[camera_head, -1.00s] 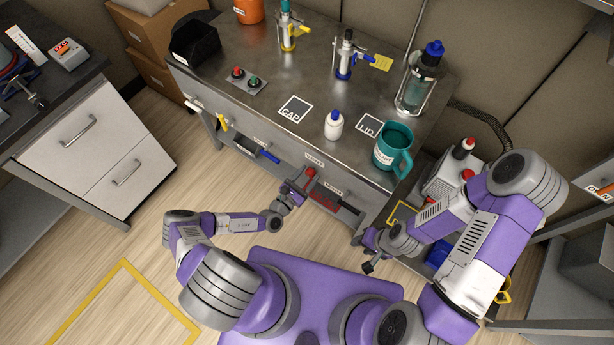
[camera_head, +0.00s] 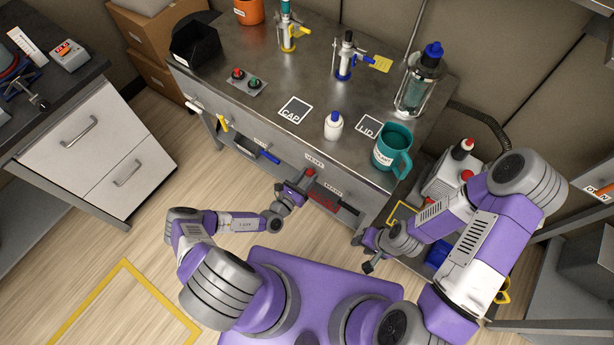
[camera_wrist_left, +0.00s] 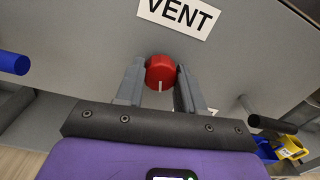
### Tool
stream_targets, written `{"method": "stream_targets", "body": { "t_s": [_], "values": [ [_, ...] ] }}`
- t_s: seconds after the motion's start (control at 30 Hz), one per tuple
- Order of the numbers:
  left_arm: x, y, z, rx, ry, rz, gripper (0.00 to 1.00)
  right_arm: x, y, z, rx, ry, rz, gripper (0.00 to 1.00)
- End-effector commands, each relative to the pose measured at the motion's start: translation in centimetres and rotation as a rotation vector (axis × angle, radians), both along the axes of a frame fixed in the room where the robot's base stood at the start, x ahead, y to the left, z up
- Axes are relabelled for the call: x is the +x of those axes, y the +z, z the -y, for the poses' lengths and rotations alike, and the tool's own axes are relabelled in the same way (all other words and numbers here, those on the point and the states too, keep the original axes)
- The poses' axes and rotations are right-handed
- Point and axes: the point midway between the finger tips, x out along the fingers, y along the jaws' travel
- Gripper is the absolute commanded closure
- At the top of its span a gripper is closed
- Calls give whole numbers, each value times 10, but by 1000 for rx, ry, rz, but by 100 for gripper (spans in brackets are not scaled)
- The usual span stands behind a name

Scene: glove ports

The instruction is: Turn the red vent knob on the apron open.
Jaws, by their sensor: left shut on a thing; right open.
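The red vent knob (camera_head: 310,172) is on the front apron of the metal bench, below a white VENT label (camera_head: 314,160). In the left wrist view the knob (camera_wrist_left: 160,72) sits between the two fingers, with a pale mark pointing toward the bottom of the picture. My left gripper (camera_head: 305,178) is shut on the knob; it also shows in the left wrist view (camera_wrist_left: 160,84). My right gripper (camera_head: 362,254) is open and empty, low in front of the bench's right end.
A blue handle (camera_head: 268,157) and a yellow handle (camera_head: 223,123) stick out from the apron left of the knob, and a black handle (camera_head: 348,208) to its right. On the bench stand a teal jug (camera_head: 386,154) and a white bottle (camera_head: 334,126).

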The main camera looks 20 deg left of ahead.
Motion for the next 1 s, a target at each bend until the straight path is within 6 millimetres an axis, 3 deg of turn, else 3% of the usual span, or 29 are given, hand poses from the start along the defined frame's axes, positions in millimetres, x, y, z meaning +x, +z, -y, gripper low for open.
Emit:
{"method": "stream_targets", "body": {
  "t_s": [1.0],
  "values": [
    [0,-2,0,-865,-1,-316,93,0,-12,0,0,0,0,59]
  ]
}}
